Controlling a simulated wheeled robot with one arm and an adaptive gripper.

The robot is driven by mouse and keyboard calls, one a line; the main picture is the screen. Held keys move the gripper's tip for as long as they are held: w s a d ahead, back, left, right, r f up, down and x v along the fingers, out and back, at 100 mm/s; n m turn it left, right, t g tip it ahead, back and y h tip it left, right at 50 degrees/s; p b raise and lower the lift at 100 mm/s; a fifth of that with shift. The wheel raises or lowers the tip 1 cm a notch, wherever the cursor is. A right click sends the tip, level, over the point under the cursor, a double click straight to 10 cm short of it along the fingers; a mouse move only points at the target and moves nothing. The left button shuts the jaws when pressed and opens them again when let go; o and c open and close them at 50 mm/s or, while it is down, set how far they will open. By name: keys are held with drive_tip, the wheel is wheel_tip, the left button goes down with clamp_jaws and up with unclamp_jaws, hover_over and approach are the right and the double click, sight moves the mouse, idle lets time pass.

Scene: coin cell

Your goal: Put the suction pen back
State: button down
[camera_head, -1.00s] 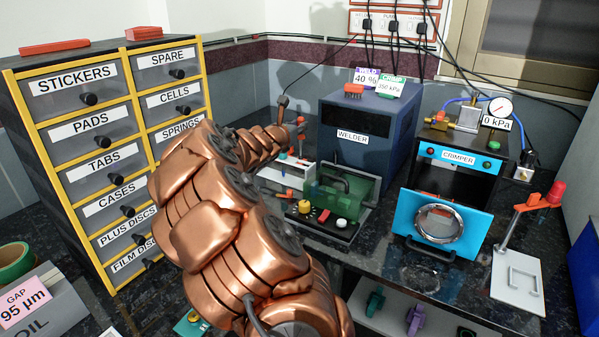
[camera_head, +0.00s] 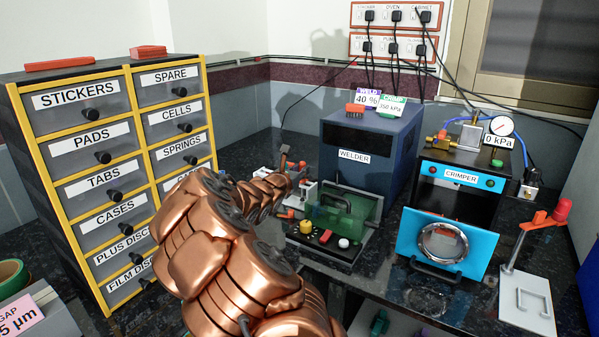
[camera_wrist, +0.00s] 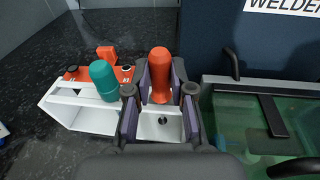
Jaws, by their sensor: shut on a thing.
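An orange-red handled tool, which looks like the suction pen (camera_wrist: 160,70), stands upright between the fingers of my gripper (camera_wrist: 160,88) in the wrist view. My gripper is shut on its handle. The lower part of the pen is hard to make out. A white rack with an orange top (camera_wrist: 72,102) stands just left of the gripper and holds a teal-handled tool (camera_wrist: 103,80). A white surface with a dark round spot lies below the held handle. In the head view my copper arm hides most of the gripper, which is near the welder's left side.
The blue welder (camera_head: 365,175) stands close to the right of the gripper, with its green-shielded fixture (camera_head: 345,215) in front. The crimper (camera_head: 450,185) and a stand with a red knob (camera_head: 530,265) are farther right. A labelled drawer cabinet (camera_head: 110,165) stands left.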

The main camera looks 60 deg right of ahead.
drive_tip(key=shift+f, duration=0.3)
drive_tip(key=c, duration=1)
unclamp_jaws()
drive_tip(key=shift+r, duration=0.5)
drive_tip(key=shift+v, duration=6)
drive_tip(key=shift+f, duration=0.15)
